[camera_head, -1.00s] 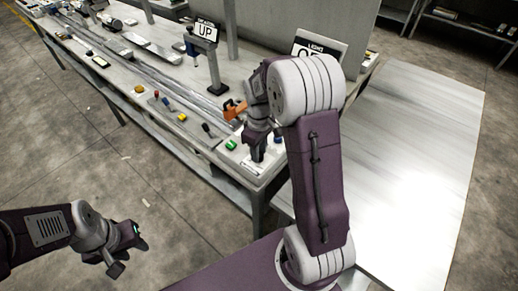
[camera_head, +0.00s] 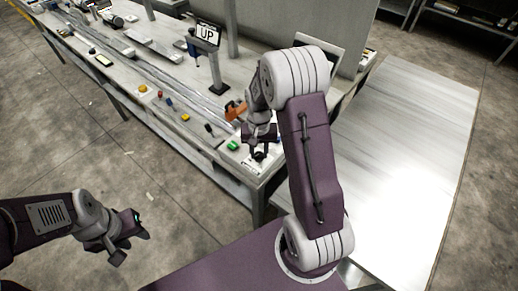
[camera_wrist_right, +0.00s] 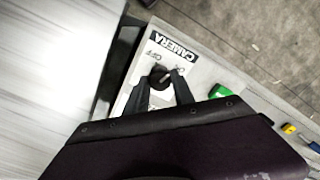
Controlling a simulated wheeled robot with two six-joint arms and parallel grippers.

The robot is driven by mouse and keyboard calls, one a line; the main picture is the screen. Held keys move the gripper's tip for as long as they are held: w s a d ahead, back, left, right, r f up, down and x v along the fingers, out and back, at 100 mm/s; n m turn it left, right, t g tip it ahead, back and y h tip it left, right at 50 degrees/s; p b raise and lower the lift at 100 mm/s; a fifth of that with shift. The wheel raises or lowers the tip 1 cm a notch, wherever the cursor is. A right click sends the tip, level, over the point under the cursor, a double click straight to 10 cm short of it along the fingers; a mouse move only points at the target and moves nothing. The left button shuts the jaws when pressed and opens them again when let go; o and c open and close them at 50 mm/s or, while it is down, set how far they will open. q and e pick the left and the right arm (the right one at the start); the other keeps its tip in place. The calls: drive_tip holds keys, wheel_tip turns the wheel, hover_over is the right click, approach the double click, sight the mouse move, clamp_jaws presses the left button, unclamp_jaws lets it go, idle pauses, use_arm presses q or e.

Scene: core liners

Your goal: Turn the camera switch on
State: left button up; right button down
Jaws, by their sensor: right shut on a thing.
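The camera switch is a black rotary knob (camera_wrist_right: 158,76) on a pale panel. It sits beside a label (camera_wrist_right: 174,48) reading CAMERA, upside down in the right wrist view, with small ON and OFF marks near it. My right gripper (camera_wrist_right: 160,88) has its two fingers on either side of the knob and is shut on it. In the head view my right gripper (camera_head: 259,152) points down at the panel on the near end of the bench; the fingers partly hide the knob. My left gripper (camera_head: 131,243) hangs over the floor at lower left, open and empty, away from the bench.
A green button (camera_head: 233,145) is just left of the panel; it also shows in the right wrist view (camera_wrist_right: 217,91). An orange object (camera_head: 235,110) is behind it. A pale tabletop (camera_head: 410,150) lies to the right.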

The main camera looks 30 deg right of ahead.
sight(259, 154)
drive_tip(key=m+p, duration=0.1)
drive_tip(key=m, duration=0.4)
drive_tip(key=shift+r+p, duration=0.1)
drive_tip(key=shift+p, duration=0.25)
idle(0.4)
drive_tip(key=c, duration=1.1)
unclamp_jaws()
drive_tip(key=shift+o, duration=0.2)
wheel_tip(259, 154, up, 9)
